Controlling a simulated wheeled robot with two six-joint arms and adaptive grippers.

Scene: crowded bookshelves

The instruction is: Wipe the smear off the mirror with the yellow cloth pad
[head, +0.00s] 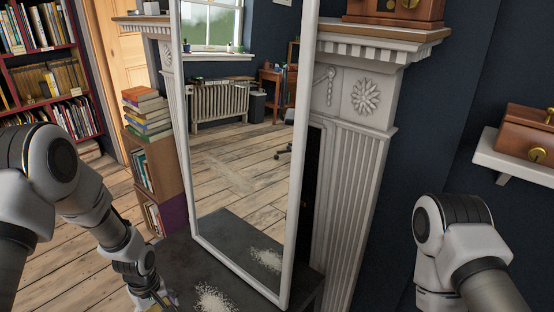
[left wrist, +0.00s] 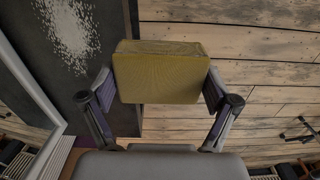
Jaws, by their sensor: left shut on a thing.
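The tall white-framed mirror (head: 187,130) stands tilted on a dark slab, in front of the fireplace, in the head view. A faint pale patch (head: 236,180) shows in the middle of the glass; I cannot tell if it is the smear or a reflection. In the left wrist view my left gripper (left wrist: 160,92) is shut on the yellow cloth pad (left wrist: 160,75), gripping its two sides. In the head view this gripper (head: 160,300) is at the bottom edge, left of the mirror's lower end, apart from the glass. My right arm shows, but its gripper is out of view.
White speckled grains (head: 213,299) lie on the dark slab (head: 185,262) before the mirror and reflect in it. The fluted white fireplace (head: 350,190) is behind. Stacked books (head: 147,112) on a wooden case stand left. A white shelf (head: 512,160) with a brown box is right.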

